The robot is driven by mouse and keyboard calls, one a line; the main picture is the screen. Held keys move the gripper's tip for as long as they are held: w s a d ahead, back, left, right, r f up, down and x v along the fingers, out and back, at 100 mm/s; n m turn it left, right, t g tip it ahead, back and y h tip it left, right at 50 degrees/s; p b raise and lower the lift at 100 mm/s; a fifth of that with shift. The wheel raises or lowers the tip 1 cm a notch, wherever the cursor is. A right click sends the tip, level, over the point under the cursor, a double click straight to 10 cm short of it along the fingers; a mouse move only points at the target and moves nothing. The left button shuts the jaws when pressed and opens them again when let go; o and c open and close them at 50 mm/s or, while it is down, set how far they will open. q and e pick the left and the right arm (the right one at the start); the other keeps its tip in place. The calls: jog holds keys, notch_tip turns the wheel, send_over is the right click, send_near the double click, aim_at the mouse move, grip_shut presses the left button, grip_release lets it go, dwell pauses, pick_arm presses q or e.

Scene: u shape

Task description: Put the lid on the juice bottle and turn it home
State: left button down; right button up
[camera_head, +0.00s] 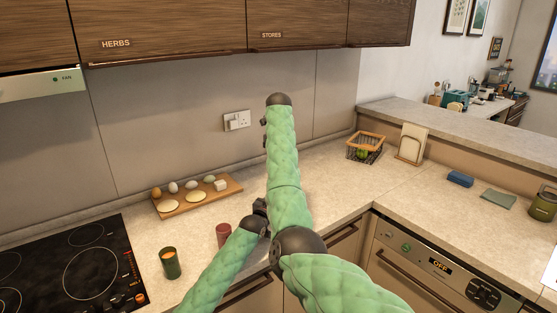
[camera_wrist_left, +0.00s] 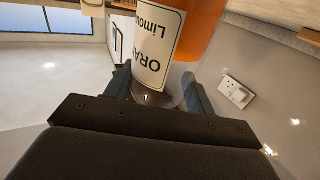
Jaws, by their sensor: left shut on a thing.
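In the left wrist view the juice bottle (camera_wrist_left: 205,28), orange with a white label whose print is upside down in the picture, is between the fingers of my left gripper (camera_wrist_left: 158,92), which is shut on it. In the head view my left arm comes in from the lower left, and a dark part shows at its end. My other arm covers the area beyond it, so the bottle does not show there. Only small dark parts show beside the top of my right arm; its jaws are hidden. I cannot make out the lid in either view.
A dark red cylinder (camera_head: 222,236) and a green jar (camera_head: 170,263) stand on the counter near my left arm. The black hob (camera_head: 75,270) is at left, a board (camera_head: 208,203) with eggs behind. A wire basket (camera_head: 365,150) stands at the back right. The right counter has free room.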

pick_arm(q)
jog(key=shift+c, duration=2.2)
grip_release()
jog(key=b+v, duration=0.2)
jog(key=v, duration=0.4)
jog(key=shift+s+a+f, duration=0.1)
jog(key=shift+f, duration=0.1)
pick_arm(e)
notch_tip(320, 180, down, 2)
jog(key=shift+f, duration=0.25)
pick_arm(q)
jog(key=shift+b+v, duration=0.4)
jog(key=shift+v, duration=0.35)
pick_arm(e)
jog(key=shift+f, duration=0.15)
pick_arm(q)
jog(key=shift+r, duration=0.1)
pick_arm(e)
jog(key=shift+f, duration=0.1)
